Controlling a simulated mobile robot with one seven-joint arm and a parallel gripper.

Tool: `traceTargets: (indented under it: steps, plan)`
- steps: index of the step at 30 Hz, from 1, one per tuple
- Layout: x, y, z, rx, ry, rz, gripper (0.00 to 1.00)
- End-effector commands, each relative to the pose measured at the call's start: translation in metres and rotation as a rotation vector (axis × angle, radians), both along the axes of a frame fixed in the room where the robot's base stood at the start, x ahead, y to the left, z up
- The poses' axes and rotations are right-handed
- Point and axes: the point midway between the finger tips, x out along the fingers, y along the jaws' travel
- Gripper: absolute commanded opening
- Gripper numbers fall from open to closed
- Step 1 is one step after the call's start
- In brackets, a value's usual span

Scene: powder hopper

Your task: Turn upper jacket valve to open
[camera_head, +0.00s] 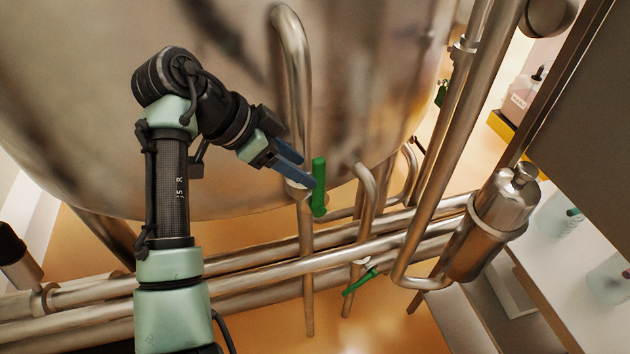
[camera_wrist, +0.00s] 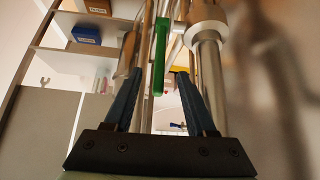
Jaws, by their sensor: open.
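A green valve handle (camera_head: 318,187) stands upright on the vertical steel pipe under the large steel vessel. This is the upper of two green handles on the pipes in front of the vessel. My gripper (camera_head: 302,171) is open, with its blue fingers just left of that handle. In the wrist view the green handle (camera_wrist: 160,55) runs up and down ahead of the open fingers (camera_wrist: 153,85), in line with the gap between them. I cannot tell whether a finger touches it. The lower green handle (camera_head: 360,281) is tilted, on another pipe below.
The steel vessel (camera_head: 370,90) fills the space behind my arm. Horizontal steel pipes (camera_head: 260,258) run below, and a thick slanted pipe (camera_head: 440,150) stands to the right. A steel canister (camera_head: 500,205) and a counter (camera_head: 560,260) are farther right. Shelves (camera_wrist: 90,50) show in the wrist view.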

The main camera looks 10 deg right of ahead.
Motion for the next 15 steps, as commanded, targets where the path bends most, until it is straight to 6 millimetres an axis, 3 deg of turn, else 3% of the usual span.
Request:
traceTargets:
  steps: [6,15]
  plan:
    - [-0.003,0.026,0.032,0.001,-0.003,0.002,0.56]
    - [-0.006,0.038,0.048,0.001,0.003,0.002,0.56]
